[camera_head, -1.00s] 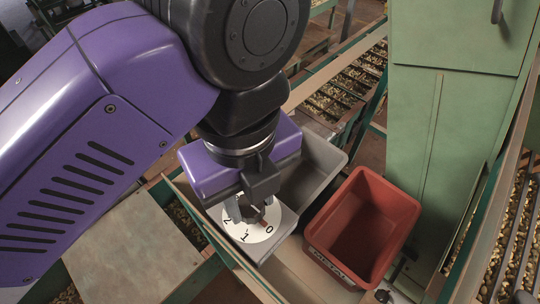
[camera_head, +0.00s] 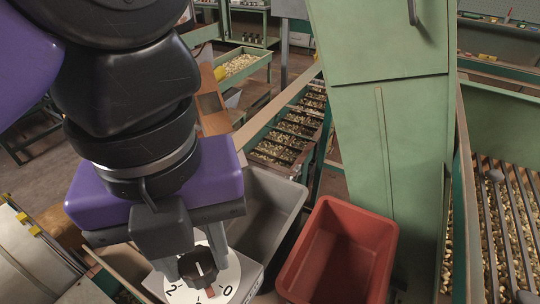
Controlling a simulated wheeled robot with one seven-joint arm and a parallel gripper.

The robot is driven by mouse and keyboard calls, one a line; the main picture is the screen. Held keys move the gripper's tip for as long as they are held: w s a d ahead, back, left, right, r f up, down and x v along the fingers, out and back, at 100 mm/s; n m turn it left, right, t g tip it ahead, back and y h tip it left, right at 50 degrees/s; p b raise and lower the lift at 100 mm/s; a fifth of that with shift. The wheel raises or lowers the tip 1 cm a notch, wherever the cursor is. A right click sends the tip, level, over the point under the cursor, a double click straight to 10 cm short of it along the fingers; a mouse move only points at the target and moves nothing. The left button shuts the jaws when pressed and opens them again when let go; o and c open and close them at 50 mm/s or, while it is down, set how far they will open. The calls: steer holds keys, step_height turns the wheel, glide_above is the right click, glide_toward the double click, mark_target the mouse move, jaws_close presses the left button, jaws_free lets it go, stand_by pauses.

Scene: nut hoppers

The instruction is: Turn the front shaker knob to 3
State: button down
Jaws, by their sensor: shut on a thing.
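The shaker knob (camera_head: 202,278) is dark with a red pointer mark. It sits on a round white dial (camera_head: 232,272) at the bottom of the head view. The figures 2 and 0 can be read on the dial; a 3 is not visible. The red mark points down toward the lower edge, between the 2 and the 0. My gripper (camera_head: 200,268) comes down from above and is shut on the knob, one finger on each side. It hides the far part of the dial.
A grey bin (camera_head: 275,203) stands just behind and right of the dial. A red bin (camera_head: 346,250) is to its right, against a tall green cabinet (camera_head: 385,140). Sorting trays of nuts (camera_head: 290,135) lie behind, and a barred nut bed (camera_head: 505,230) is at the right.

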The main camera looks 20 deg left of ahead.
steer(key=m+b, duration=0.3)
steer(key=shift+f+m, duration=0.15)
steer(key=shift+m, duration=0.25)
steer(key=m+b, duration=0.1)
steer(key=m, duration=0.2)
steer(key=shift+m+b, duration=0.3)
steer(key=shift+b, duration=0.1)
steer(key=m+b, duration=0.1)
steer(key=m, duration=0.2)
steer(key=shift+m, duration=0.3)
steer(key=m, duration=0.1)
steer(key=m+b, duration=0.1)
steer(key=m, duration=0.1)
steer(key=shift+r+m, duration=0.2)
steer(key=shift+m, duration=0.1)
steer(key=m, duration=0.3)
steer(key=shift+m, duration=0.3)
steer(key=m, duration=0.4)
steer(key=shift+m, duration=0.3)
steer(key=m, duration=0.3)
steer(key=shift+r, duration=0.1)
steer(key=shift+m, duration=2.1)
